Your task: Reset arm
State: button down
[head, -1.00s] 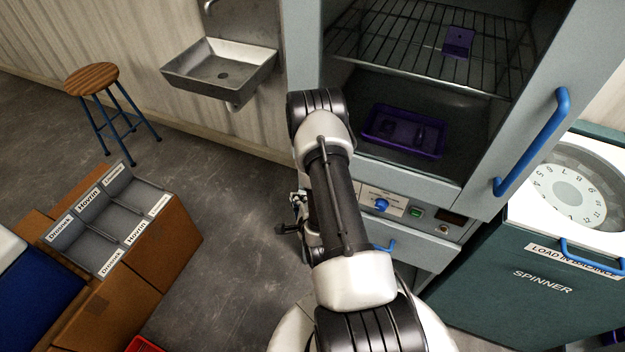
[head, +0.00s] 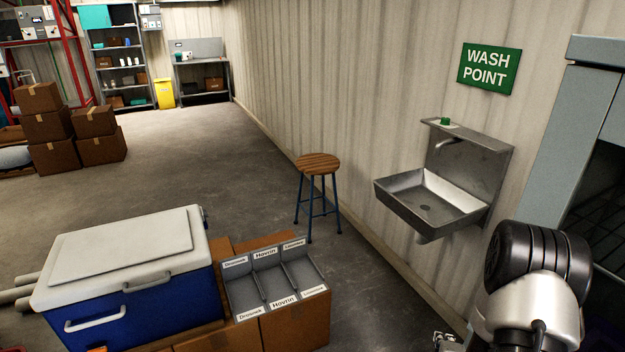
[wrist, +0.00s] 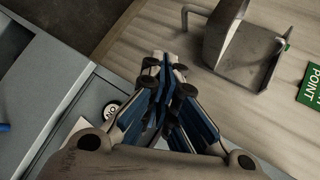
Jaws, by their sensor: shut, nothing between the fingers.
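My gripper (wrist: 166,85) fills the middle of the wrist view. Its blue-padded fingers are shut with nothing between them. The grey cabinet (wrist: 60,70) lies to its left in that view and the metal sink (wrist: 245,50) to its upper right, both apart from the fingers. In the head view my arm stands at the lower right, in front of the cabinet (head: 592,50). Only a small part of the gripper's hardware shows at the bottom edge there, and its fingers cannot be made out.
The wall sink (head: 425,200) is left of my arm, under a green wash point sign (head: 489,67). A wooden stool (head: 317,164), a three-lane labelled tray (head: 271,281) and a blue cooler (head: 130,270) stand further left. Open floor (head: 190,160) lies behind them.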

jog(key=s+a+r+n+g+y, duration=0.1)
jog(key=s+a+r+n, duration=0.1)
jog(key=a+r+n, duration=0.65)
jog(key=s+a+r+n+g+y, duration=0.15)
jog(key=a+r+n, duration=0.25)
jog(key=r, duration=0.9)
jog(key=s+a+r+n+g, duration=0.1)
jog(key=s+a+r+n, duration=0.2)
jog(key=s, duration=0.4)
jog(key=s+a+r+n+g+y, duration=0.1)
jog(key=s+a+r+n, duration=0.2)
jog(key=s, duration=0.4)
jog(key=s+a+r+n+g+y, duration=0.1)
jog(key=s+a+r+n, duration=0.2)
jog(key=s, duration=0.4)
jog(key=shift+s+a+n, duration=0.3)
jog(key=shift+a+n, duration=0.15)
jog(key=shift+g, duration=0.25)
